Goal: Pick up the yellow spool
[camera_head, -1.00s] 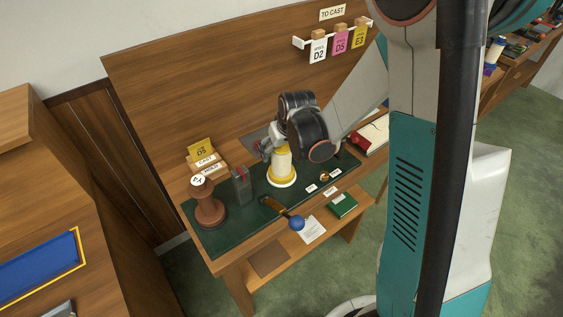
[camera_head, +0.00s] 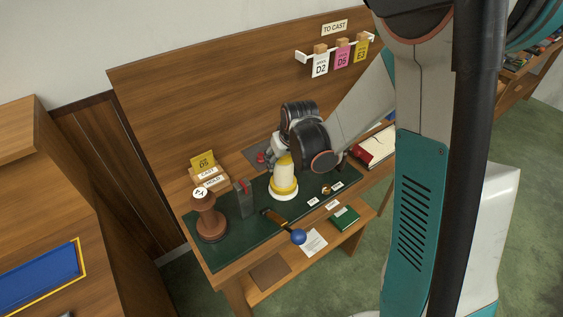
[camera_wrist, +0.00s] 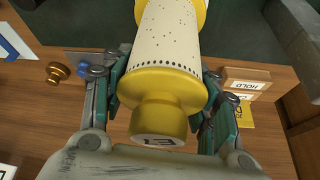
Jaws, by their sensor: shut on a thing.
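The yellow spool (camera_head: 284,180) has yellow ends and a cream, dotted paper barrel. It stands upright at the middle of the dark green mat (camera_head: 240,240) in the head view. In the wrist view the spool (camera_wrist: 163,85) fills the middle, with its knobbed end, marked in dark letters, towards the camera. My gripper (camera_wrist: 163,90) has a teal finger on each side of the spool, close against it, and is shut on it. In the head view my gripper's fingers are mostly hidden behind the spool and the wrist. I cannot tell whether the spool's base touches the mat.
A brown spool (camera_head: 208,217) and a grey block with red (camera_head: 244,197) stand left. A blue-knobbed tool (camera_head: 297,236) lies in front, near a green book (camera_head: 345,217). CAST and HOLD blocks (camera_head: 210,178) sit behind. Tags (camera_head: 340,57) hang on the back board.

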